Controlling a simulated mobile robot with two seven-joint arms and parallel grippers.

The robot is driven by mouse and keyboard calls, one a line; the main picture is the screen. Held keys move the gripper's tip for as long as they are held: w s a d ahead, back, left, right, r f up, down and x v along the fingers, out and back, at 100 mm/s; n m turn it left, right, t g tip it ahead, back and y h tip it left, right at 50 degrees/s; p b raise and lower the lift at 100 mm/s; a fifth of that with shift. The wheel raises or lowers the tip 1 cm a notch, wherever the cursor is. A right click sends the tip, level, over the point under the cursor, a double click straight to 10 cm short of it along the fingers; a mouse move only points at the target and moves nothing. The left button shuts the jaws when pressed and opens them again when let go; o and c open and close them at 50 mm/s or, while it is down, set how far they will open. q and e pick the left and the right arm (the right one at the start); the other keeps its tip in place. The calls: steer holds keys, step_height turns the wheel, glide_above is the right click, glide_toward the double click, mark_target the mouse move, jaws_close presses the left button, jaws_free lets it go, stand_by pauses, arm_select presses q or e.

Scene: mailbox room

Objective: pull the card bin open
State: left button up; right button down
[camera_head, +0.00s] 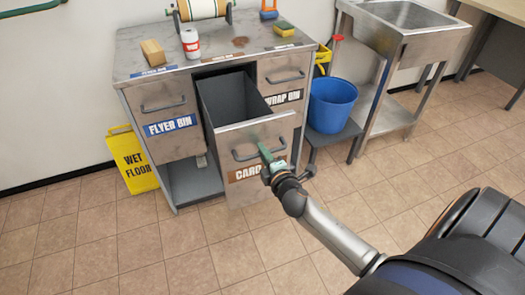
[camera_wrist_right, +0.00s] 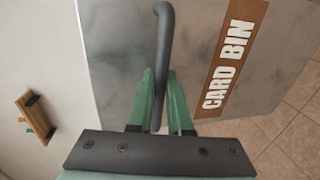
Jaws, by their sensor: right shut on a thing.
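The card bin (camera_head: 262,133) is a metal drawer in the middle of the cabinet, pulled out towards me. Its dark inside shows from above and looks empty. Its front carries a brown label, partly hidden by my gripper in the head view and readable as CARD BIN (camera_wrist_right: 234,52) in the right wrist view. My right gripper (camera_head: 268,160) is at the bin's front, with its green fingers on both sides of the dark bar handle (camera_wrist_right: 164,60), shut on it. My left gripper is not in view.
The flyer bin (camera_head: 165,118) and wrap bin (camera_head: 285,80) flank the card bin. A yellow wet floor sign (camera_head: 133,160) stands left; a blue bucket (camera_head: 331,103) sits on a low stand at right. Tiled floor (camera_head: 120,240) before the cabinet is clear apart from my arm.

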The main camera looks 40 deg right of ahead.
stand_by(0.3)
steer(key=c, duration=0.9)
jaws_free()
steer(key=shift+o, duration=0.2)
steer(key=shift+s, duration=0.1)
steer(key=v, duration=1.2)
steer(key=shift+p, duration=0.3)
steer(key=shift+s, duration=0.15)
